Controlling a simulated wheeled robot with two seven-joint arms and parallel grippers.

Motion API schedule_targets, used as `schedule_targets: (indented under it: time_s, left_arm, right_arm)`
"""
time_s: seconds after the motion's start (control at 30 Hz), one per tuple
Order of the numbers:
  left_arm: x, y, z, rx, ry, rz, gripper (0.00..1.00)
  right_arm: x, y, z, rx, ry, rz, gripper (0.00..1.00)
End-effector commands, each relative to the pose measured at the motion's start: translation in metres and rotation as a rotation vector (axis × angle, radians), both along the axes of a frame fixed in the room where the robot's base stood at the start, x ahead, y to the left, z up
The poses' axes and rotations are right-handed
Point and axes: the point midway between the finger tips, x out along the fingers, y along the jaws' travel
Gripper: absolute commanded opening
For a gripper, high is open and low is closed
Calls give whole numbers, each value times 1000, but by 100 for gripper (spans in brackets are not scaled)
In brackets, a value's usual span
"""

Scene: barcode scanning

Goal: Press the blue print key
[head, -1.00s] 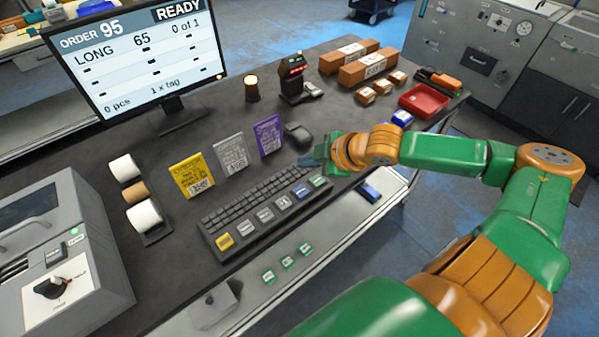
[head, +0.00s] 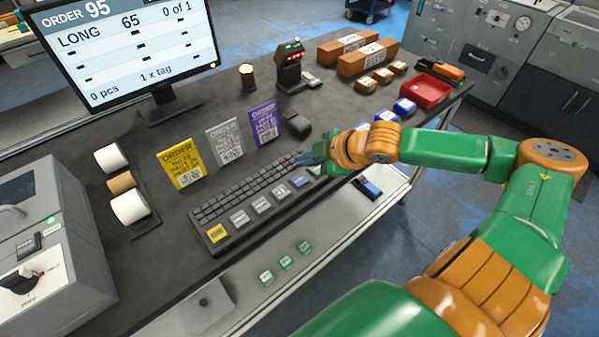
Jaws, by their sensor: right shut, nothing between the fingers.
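The keyboard (head: 250,190) lies on the dark bench with a front row of large keys. The blue key (head: 299,181) is near the right end of that row, between a grey key (head: 281,192) and a green key (head: 315,170). My right gripper (head: 309,160) is shut and empty, just behind and to the right of the blue key. It partly covers the green key. I cannot tell its height above the keys. The blue key's top is visible. My left gripper is not in view.
A monitor (head: 128,48) stands at the back left. Yellow (head: 181,164), grey (head: 224,142) and purple (head: 264,123) order cards stand behind the keyboard, beside a dark mouse (head: 296,124). A red tray (head: 426,91) and brown boxes (head: 366,58) are farther right.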

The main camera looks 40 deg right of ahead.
Motion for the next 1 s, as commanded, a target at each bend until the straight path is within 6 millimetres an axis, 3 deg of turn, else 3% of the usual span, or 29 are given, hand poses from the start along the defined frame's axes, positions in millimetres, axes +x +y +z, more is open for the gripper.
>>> schedule_targets:
  time_s: [0.03, 0.23, 1.0]
  left_arm:
    - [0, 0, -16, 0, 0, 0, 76]
    - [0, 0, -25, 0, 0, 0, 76]
    - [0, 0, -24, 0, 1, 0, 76]
  right_arm:
    - [0, 0, -15, -1, 1, -1, 0]
    - [0, 0, -33, 0, -1, 1, 0]
    - [0, 0, -33, -2, -1, 1, 0]
